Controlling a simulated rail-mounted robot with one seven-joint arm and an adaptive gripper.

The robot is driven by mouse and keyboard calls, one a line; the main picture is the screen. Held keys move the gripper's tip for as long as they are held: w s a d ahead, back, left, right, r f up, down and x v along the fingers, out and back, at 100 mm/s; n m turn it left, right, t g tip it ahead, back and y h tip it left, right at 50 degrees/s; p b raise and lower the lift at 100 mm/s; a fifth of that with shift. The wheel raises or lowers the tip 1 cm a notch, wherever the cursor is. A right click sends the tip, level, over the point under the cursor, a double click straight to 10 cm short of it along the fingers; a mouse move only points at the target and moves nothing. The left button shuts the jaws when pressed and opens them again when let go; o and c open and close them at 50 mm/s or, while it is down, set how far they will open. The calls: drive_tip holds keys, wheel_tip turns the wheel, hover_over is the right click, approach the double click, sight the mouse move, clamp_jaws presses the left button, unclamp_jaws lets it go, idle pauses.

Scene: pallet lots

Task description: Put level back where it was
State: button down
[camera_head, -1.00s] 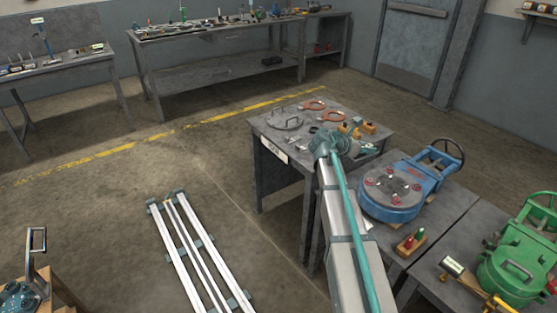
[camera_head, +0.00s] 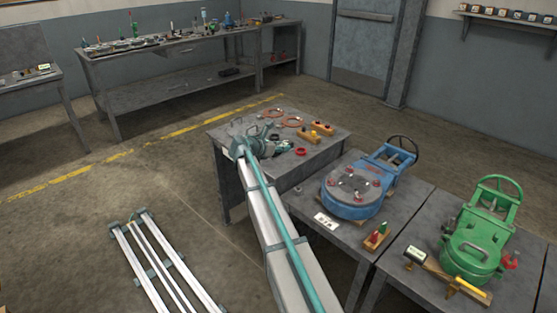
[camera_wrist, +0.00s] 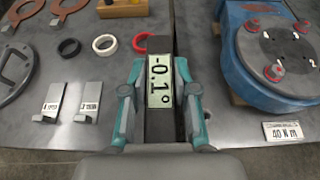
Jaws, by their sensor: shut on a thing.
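My gripper (camera_wrist: 160,108) is shut on the level (camera_wrist: 160,82), a dark bar with a digital display that reads -0.1°. In the wrist view the level points away from me between the two teal fingers, and its near part is partly covered by my gripper. In the head view my gripper (camera_head: 262,148) is over the near part of the small grey table (camera_head: 225,135); the level is too small there to make out. I cannot tell whether the level touches the tabletop.
In the wrist view, black (camera_wrist: 69,47), white (camera_wrist: 104,44) and red (camera_wrist: 141,42) rings and two labelled metal brackets (camera_wrist: 88,100) lie left of the level. A blue valve (camera_wrist: 240,60) stands at the right, with a 40 N m card (camera_wrist: 284,131) near it.

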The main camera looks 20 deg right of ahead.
hover_over(279, 165)
wheel_tip(279, 165, down, 5)
drive_tip(key=shift+s+f, duration=0.1)
drive_tip(key=shift+f, duration=1.6)
drive_tip(key=shift+f, duration=0.15)
drive_tip(key=c, duration=0.9)
unclamp_jaws()
